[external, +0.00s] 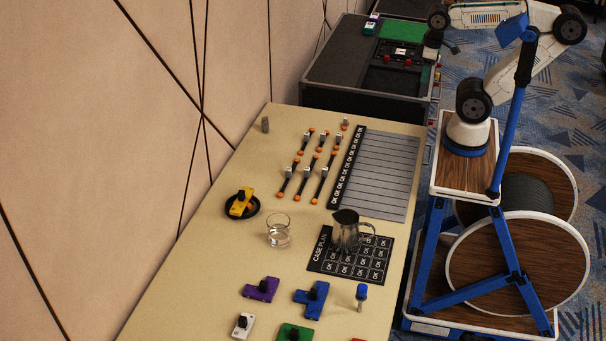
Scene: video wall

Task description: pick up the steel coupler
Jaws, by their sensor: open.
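A small grey upright cylinder (265,125), which looks like the steel coupler, stands at the far left corner of the beige table in the external view. A second small grey piece with an orange part (345,123) stands to its right; it is too small to identify surely. My gripper (453,48) is up at the top right, beyond the table and near the dark case, well away from the grey cylinder. It is small in the picture, open, and nothing shows in it.
The beige table (180,270) holds several orange-ended links (307,172), a grey slatted panel (385,175), a glass (278,232), a metal pitcher (346,232) and coloured blocks. A dark case (335,72) adjoins the far end. A wall lies left.

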